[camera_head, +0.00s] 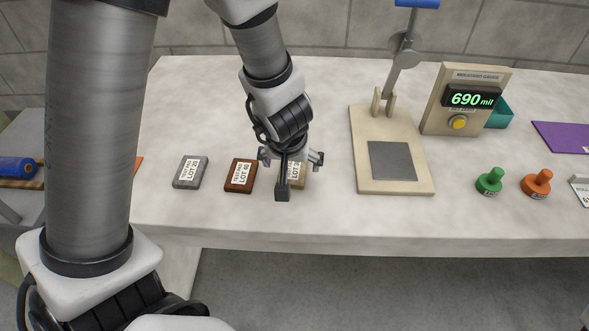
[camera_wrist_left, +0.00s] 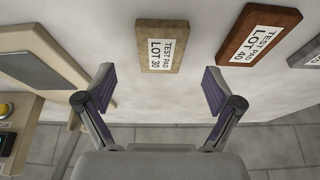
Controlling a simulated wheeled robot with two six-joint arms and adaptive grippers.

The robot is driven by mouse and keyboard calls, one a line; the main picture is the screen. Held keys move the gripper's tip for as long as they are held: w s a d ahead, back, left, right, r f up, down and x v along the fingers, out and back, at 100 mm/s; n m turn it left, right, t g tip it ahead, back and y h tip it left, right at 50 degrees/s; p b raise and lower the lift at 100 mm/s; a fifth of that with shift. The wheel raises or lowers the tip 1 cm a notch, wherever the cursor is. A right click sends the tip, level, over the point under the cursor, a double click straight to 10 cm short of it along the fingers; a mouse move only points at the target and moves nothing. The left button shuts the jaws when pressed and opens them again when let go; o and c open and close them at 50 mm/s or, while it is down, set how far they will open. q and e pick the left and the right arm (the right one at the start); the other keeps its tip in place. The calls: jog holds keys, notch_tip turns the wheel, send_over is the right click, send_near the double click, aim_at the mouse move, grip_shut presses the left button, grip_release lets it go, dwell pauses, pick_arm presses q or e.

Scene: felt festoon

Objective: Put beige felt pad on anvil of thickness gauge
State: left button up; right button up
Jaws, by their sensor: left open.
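The beige felt pad (camera_wrist_left: 162,46), labelled "TEST PAD LOT 30", lies flat on the white table. In the head view the pad (camera_head: 298,180) is partly hidden behind my left gripper. My left gripper (camera_head: 291,165) is open and empty above the pad; in the wrist view its two fingers (camera_wrist_left: 160,90) are spread wide, with the pad ahead between them and not touched. The thickness gauge has a beige base (camera_head: 366,178) with a square grey anvil (camera_head: 392,160), which is bare. Its lever with a blue handle (camera_head: 416,3) stands raised. My right gripper is not seen.
A rust-brown pad (camera_head: 241,176) and a grey pad (camera_head: 190,172) lie left of the beige one. The gauge display (camera_head: 472,97) reads 690 mil. Green (camera_head: 490,181) and orange (camera_head: 537,184) stamps stand at right. A teal bin (camera_head: 499,114) is behind the display. Table is clear between pad and gauge.

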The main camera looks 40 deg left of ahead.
aim_at(292, 171)
pick_arm(q)
jog(key=b+x, duration=0.2)
jog(key=x, duration=0.3)
jog(key=shift+a+r+b, duration=0.1)
jog(key=shift+a+b, duration=0.05)
jog(key=shift+b, duration=0.25)
jog(key=shift+w, duration=0.15)
jog(key=shift+r, duration=0.1)
jog(key=shift+c, duration=0.6)
jog(key=c, duration=1.1)
